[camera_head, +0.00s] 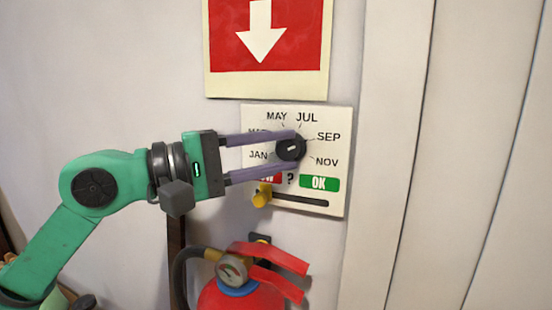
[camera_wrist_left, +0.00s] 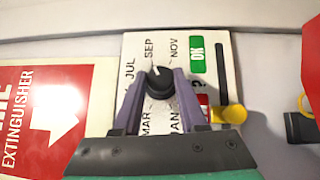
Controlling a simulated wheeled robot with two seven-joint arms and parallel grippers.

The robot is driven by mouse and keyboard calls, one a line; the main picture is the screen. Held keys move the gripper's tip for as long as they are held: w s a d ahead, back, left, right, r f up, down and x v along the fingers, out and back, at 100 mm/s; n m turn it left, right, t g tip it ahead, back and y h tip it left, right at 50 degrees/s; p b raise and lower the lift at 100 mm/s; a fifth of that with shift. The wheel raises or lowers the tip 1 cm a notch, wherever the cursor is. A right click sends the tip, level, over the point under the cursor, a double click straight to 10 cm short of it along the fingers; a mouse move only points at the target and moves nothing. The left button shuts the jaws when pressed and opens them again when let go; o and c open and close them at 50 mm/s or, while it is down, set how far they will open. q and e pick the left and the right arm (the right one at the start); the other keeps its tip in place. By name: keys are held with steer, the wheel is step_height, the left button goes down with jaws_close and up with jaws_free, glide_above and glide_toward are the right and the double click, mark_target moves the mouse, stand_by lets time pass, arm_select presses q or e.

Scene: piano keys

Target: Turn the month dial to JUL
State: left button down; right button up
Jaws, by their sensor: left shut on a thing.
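A white month panel (camera_head: 336,180) is on the wall, with a round black dial (camera_head: 291,148) at its middle. Labels JAN, MAY, JUL (camera_head: 307,118), SEP (camera_head: 329,137) and NOV arc around the dial; MAR is partly covered by my upper finger. My left gripper (camera_head: 294,150) is shut on the dial, with one purple finger on each side. In the left wrist view the dial (camera_wrist_left: 159,84) sits between the fingertips. Its white mark points roughly towards SEP (camera_wrist_left: 149,48), to the side of JUL (camera_wrist_left: 129,77). My right gripper is not in view.
Below the dial are a partly covered red label, a green OK label (camera_head: 319,183) and a yellow knob (camera_head: 262,195) on a black slot. A red fire extinguisher (camera_head: 240,296) stands below. A red arrow sign (camera_head: 268,82) hangs above. Wall to the right is clear.

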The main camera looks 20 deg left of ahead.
arm_select(q)
steer(key=n+t+b, duration=0.1)
steer(key=b, duration=0.1)
steer(key=f+n+t+h+b, duration=0.1)
steer(key=b, duration=0.1)
steer(key=shift+d+r+n+t+b, duration=0.15)
steer(key=shift+n+t+b, duration=1.95)
steer(key=shift+n, duration=0.9)
steer(key=c, duration=0.7)
jaws_free()
steer(key=shift+o, duration=1.3)
steer(key=shift+w, duration=0.15)
